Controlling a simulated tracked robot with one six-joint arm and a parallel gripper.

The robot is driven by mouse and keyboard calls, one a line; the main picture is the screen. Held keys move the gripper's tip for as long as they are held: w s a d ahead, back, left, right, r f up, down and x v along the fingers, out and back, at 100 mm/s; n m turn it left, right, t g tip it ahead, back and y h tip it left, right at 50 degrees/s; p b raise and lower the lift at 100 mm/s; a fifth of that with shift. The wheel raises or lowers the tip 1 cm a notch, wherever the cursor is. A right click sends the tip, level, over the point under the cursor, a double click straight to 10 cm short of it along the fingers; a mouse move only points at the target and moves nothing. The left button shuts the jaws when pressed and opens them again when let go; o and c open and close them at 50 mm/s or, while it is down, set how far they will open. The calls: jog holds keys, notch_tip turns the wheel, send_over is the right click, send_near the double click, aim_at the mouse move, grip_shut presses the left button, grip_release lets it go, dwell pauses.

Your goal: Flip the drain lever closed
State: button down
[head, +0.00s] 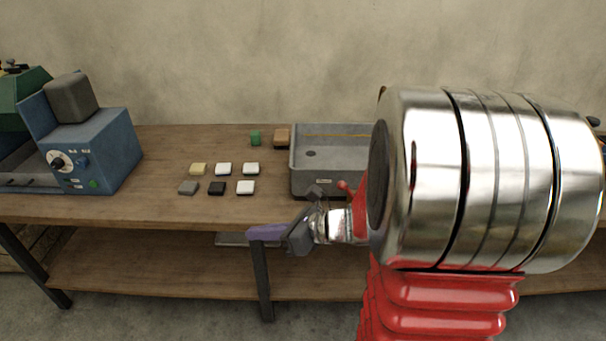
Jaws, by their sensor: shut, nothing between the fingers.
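A grey basin (299,180) stands on the workbench right of centre, with a dark round drain hole (311,153) in its floor. A small red knob (343,185) shows at the basin's front, close above my wrist; it looks like the drain lever's end. The rest of the lever is hidden behind my arm, so I cannot tell its position. My gripper (258,233), with purple and grey fingers, is shut and empty. It points left in front of the bench's front edge, lower than and left of the red knob. I see no contact between the fingers and the knob.
Several small pale and dark blocks (223,169) lie on the bench left of the basin. A green block (255,138) and a brown block (282,137) sit behind them. A blue machine (100,150) stands at the left. My arm covers the bench's right part.

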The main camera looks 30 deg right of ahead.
aim_at(351, 193)
jog(key=d+f+m+t+h, duration=0.2)
jog(key=d+f+m+h, duration=0.2)
jog(key=d+m, duration=0.6)
jog(key=s+d+f+m+t+h, duration=0.1)
jog(key=d+f+m+t+h, duration=0.2)
jog(key=d+m+h, duration=0.3)
jog(key=d+f+m, duration=0.1)
jog(key=d+m, duration=0.3)
jog(key=d, duration=0.6)
jog(key=shift+s+d+f+h, duration=0.2)
jog(key=shift+f+h, duration=0.1)
jog(key=w+d, duration=0.4)
jog(key=w, duration=0.4)
jog(key=shift+d+f, duration=0.15)
jog(key=shift+d, duration=0.2)
jog(key=shift+w, duration=0.1)
